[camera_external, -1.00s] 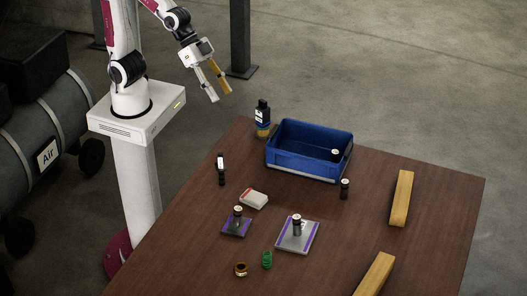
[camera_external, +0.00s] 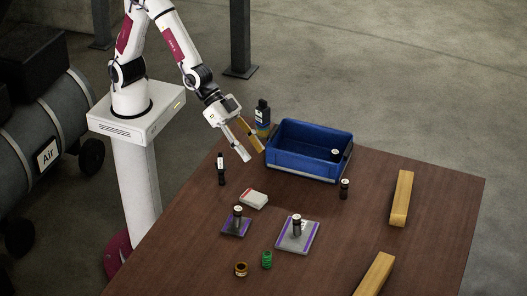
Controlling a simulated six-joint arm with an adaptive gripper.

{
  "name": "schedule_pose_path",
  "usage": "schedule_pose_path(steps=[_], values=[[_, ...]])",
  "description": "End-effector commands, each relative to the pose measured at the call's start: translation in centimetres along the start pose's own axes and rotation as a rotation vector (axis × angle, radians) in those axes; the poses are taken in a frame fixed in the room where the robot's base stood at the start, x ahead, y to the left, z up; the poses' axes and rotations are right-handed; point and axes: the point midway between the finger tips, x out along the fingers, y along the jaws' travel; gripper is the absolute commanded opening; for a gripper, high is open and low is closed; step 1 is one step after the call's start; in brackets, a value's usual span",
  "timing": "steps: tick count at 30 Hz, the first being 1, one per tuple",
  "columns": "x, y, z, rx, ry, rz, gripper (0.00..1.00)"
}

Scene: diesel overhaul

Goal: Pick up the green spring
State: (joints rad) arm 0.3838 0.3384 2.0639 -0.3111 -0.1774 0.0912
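The green spring (camera_external: 267,259) stands on the brown table (camera_external: 330,235) near its front, just right of a brass ring-like part (camera_external: 241,269). My gripper (camera_external: 253,157) is above the back left part of the table, left of the blue bin, well behind the spring and higher than it. Its two fingers are spread apart with nothing between them.
A blue bin (camera_external: 300,165) holds a small dark cylinder. A dark bottle (camera_external: 262,118) stands behind my gripper. Two purple-edged plates (camera_external: 284,243) (camera_external: 231,231) carry dark cylinders. A white box (camera_external: 254,199) and wooden blocks (camera_external: 401,199) (camera_external: 377,272) lie on the table.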

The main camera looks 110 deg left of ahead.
Motion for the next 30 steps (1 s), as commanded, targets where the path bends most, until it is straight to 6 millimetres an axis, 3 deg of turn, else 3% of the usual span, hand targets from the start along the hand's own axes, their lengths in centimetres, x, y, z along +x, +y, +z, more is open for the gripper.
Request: schedule_pose_path(steps=[6, 17, 30], values=[[4.5, 1.8, 1.2, 0.009, 0.038, -0.001, 0.39], [11.2, 4.4, 4.3, 0.029, 0.108, -0.015, 0.39], [17.8, 6.9, 10.1, 0.071, 0.199, -0.046, 0.39]])
